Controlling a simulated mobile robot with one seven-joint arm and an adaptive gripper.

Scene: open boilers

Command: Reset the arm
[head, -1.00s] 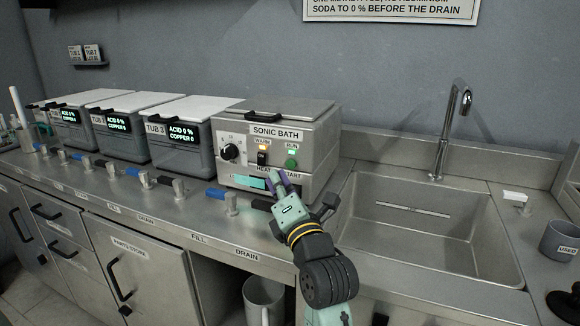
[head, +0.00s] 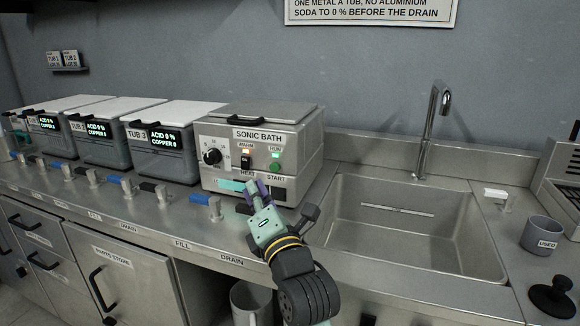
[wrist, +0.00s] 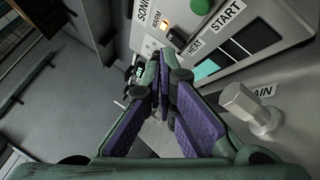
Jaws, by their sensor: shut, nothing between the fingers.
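My gripper (head: 256,188) is shut and empty, in front of the lower front panel of the sonic bath (head: 222,145). Its purple-padded fingers (wrist: 160,110) meet in the wrist view. In the head view they overlap the teal bar on the panel; I cannot tell whether they touch it. The bath's lid is closed, and its warm and run lamps are lit. The heat switch (head: 245,163) and green start button (head: 275,168) are just above the fingers. My arm reaches up from the bottom of the head view.
Valve handles (head: 207,201) line the counter's front edge, close to my gripper's left. A sink (head: 410,235) with a tall tap (head: 433,130) lies to the right. A used cup (head: 542,235) stands beyond it. Lidded tubs (head: 163,140) stand at left.

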